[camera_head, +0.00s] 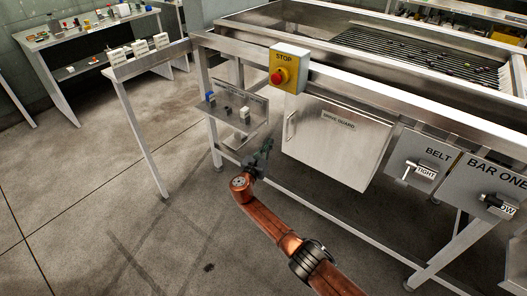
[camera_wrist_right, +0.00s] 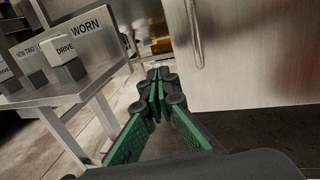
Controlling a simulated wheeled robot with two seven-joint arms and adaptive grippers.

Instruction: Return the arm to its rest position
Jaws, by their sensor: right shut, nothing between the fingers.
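My right arm, copper-coloured, comes in from the bottom right of the head view. Its gripper (camera_head: 264,150) is in front of the roller sizer's frame, just left of the closed drive guard door (camera_head: 335,143). In the right wrist view the gripper's green-padded fingers (camera_wrist_right: 158,82) are together with nothing between them. They point toward the gap between the small shelf (camera_wrist_right: 70,105) and the door, which also shows in the wrist view (camera_wrist_right: 250,60). No contact with either can be made out. My left gripper is not in view.
A yellow box with a red stop button (camera_head: 280,76) is on the frame above. The BELT panel (camera_head: 421,160) and BAR ONE panel (camera_head: 490,190) are at right. A small shelf with parts (camera_head: 232,125) is left of the door. Open floor (camera_head: 90,200) lies at left.

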